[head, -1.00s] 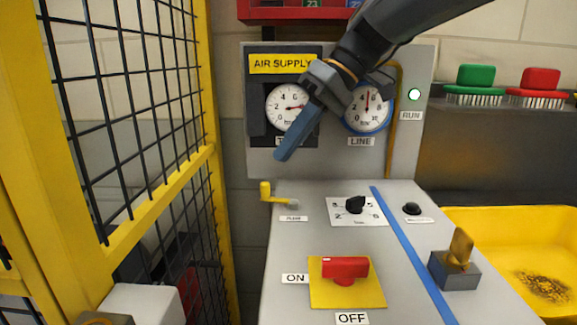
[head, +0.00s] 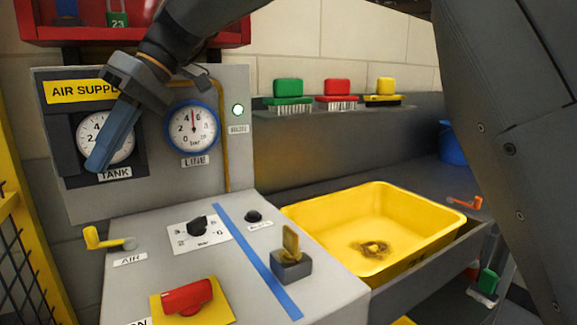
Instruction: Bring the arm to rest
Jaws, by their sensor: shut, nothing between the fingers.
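My gripper (head: 97,166) is shut and empty, its blue fingers together and pointing down and to the left. It hangs in front of the air supply panel (head: 225,140) and covers part of the tank gauge (head: 92,137). My arm reaches in from the top of the view. The line gauge (head: 192,127) beside it is in full view. I cannot tell how far the fingertips are from the panel.
A sloped console below carries a red switch (head: 187,296), a black dial knob (head: 197,226), a yellow lever (head: 291,243) and a yellow-handled valve (head: 92,238). A yellow tray (head: 440,205) is at the right, with brushes (head: 338,91) on a shelf behind. A yellow mesh fence (head: 14,222) stands at left.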

